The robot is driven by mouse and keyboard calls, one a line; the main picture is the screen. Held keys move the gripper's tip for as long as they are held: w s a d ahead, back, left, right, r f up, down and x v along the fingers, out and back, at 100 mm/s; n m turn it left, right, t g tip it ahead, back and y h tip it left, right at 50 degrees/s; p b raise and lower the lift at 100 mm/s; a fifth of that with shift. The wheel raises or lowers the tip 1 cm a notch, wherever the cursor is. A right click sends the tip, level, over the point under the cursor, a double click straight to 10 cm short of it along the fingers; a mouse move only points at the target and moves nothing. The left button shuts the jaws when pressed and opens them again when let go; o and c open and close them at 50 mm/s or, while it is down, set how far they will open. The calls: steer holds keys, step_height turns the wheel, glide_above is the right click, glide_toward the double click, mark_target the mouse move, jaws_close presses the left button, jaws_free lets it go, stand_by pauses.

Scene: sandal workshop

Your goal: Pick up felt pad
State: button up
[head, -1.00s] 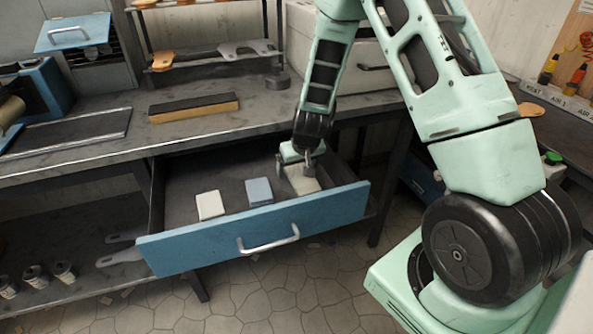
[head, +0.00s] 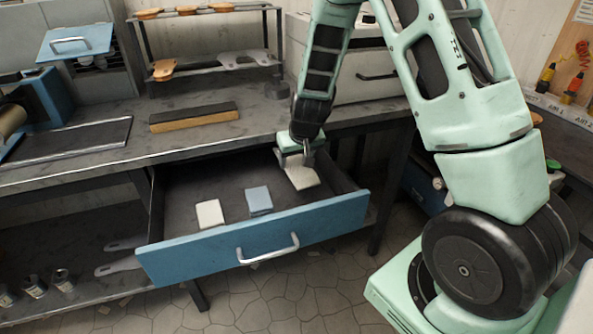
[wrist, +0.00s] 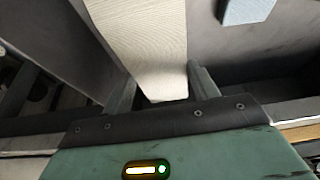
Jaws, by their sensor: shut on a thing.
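The felt pad, a cream, finely ribbed flat block (head: 303,177), is between the fingers of my gripper (head: 308,158) at the right end of the open drawer. In the wrist view the felt pad (wrist: 145,40) runs away from the camera between the two fingers of my gripper (wrist: 162,85), which are shut on its near end. In the head view the pad is tilted and looks a little above the drawer floor; the exact gap cannot be told.
The blue-fronted drawer (head: 200,259) is open under the grey workbench (head: 75,160). A white block (head: 209,213) and a blue-grey block (head: 259,200) lie in it, left of my gripper. A dark brush-like bar (head: 194,119) lies on the bench above.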

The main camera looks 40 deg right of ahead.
steer(key=w+a, duration=0.2)
steer(key=a, duration=0.7)
steer(key=w+a+r+p, duration=0.1)
steer(key=w+a, duration=0.2)
steer(key=a, duration=0.7)
steer(key=shift+w+p, duration=0.2)
steer(key=shift+p, duration=0.1)
steer(key=shift+o, duration=0.4)
steer(key=shift+d+r, duration=0.1)
